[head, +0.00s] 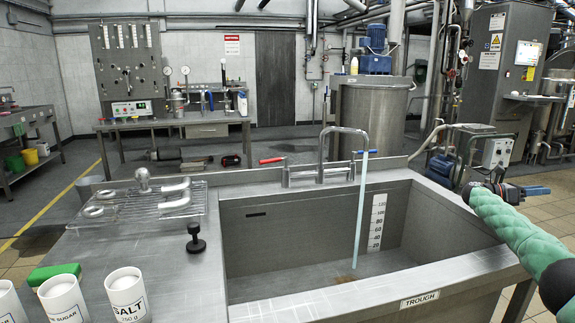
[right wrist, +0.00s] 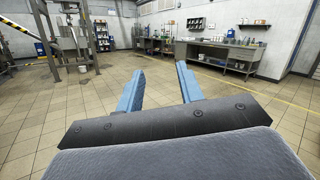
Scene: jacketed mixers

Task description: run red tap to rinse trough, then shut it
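The steel trough (head: 300,222) stands in front of me, labelled TROUGH on its front edge. The red tap handle (head: 272,160) sticks out left from the tap block behind the trough. A blue tap handle (head: 364,152) sticks out right. A pale blue stream of water (head: 360,210) falls from the bent spout (head: 341,130) into the trough. A brownish patch (head: 345,279) shows on the trough floor by the stream. My right gripper (head: 528,190) is right of the trough, away from both handles. Its blue fingers are apart and empty in the right wrist view (right wrist: 158,82). My left gripper is not in view.
A black stopper (head: 196,238) stands on the counter left of the trough. Behind it is a wire rack (head: 130,207) with steel pipe parts. White tubs, one marked SALT (head: 127,297), and a green sponge (head: 53,273) sit at the front left.

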